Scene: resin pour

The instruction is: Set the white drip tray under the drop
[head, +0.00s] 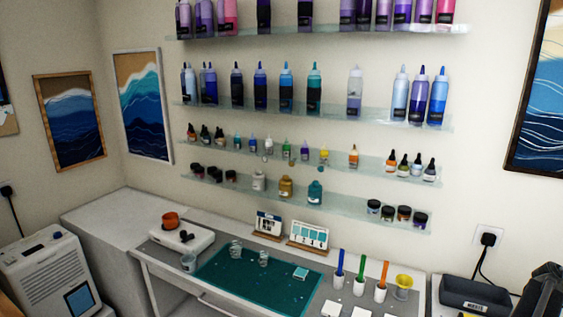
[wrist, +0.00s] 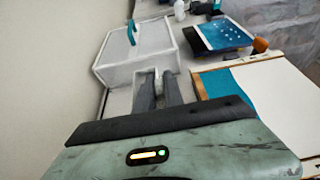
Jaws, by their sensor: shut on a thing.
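My gripper (wrist: 157,82) shows in the wrist view with its two dark fingers close together around a small pale thing (wrist: 158,80). Most of that thing is hidden, and I cannot tell whether it is the white drip tray. A pale box with a teal handle (wrist: 132,33) lies just beyond the fingertips. In the head view, small flat white pieces (head: 332,308) lie at the bench's front edge; I cannot tell if one is the tray. No drop can be made out. The gripper itself does not show clearly in the head view.
Bottle shelves line the wall. A tablet (wrist: 222,35) and a wood-edged board (wrist: 278,108) are right in the wrist view.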

